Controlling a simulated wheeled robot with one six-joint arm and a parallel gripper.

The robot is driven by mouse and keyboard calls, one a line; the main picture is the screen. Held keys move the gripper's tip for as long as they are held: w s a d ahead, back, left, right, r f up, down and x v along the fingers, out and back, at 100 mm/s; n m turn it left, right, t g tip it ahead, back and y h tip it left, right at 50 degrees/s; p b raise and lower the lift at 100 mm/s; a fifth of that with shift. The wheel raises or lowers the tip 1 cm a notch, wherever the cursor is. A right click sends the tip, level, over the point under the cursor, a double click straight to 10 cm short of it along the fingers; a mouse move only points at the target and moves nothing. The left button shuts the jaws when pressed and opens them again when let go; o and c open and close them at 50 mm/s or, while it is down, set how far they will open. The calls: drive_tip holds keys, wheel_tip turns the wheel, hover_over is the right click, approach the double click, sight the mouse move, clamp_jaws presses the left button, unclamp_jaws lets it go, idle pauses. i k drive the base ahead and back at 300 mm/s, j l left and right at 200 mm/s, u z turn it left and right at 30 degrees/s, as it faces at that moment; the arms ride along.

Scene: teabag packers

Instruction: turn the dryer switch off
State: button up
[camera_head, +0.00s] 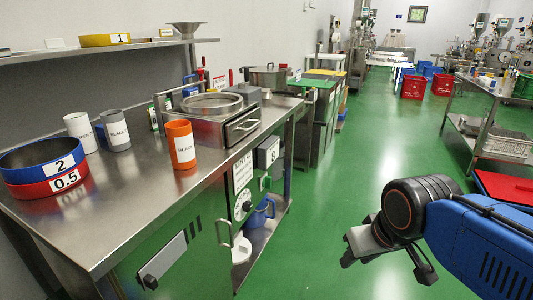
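A steel bench stands at left with a cabinet front (175,262) below its top. A black knob (150,282) sits low on a pale plate there. A second black knob (247,207) is on the dark front further along, below a white sign (242,172) too small to read. I cannot tell which knob is the dryer switch, nor its setting. My gripper (388,270) hangs at the lower right over the green floor, to the right of the bench. Its two fingers are spread apart, with nothing visible between them. It touches neither knob.
On the bench top (115,215) are stacked blue and red rings (45,170), grey and orange cups (180,145), and a steel box (215,120). A blue jug (262,213) stands on a lower shelf. The green floor (325,205) between bench and gripper is clear.

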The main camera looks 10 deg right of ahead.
sight(266, 182)
drive_tip(key=i+l+u, duration=0.15)
drive_tip(key=l+u, duration=0.25)
drive_tip(key=l, duration=0.7)
drive_tip(key=l+u, duration=0.4)
drive_tip(key=l, duration=0.65)
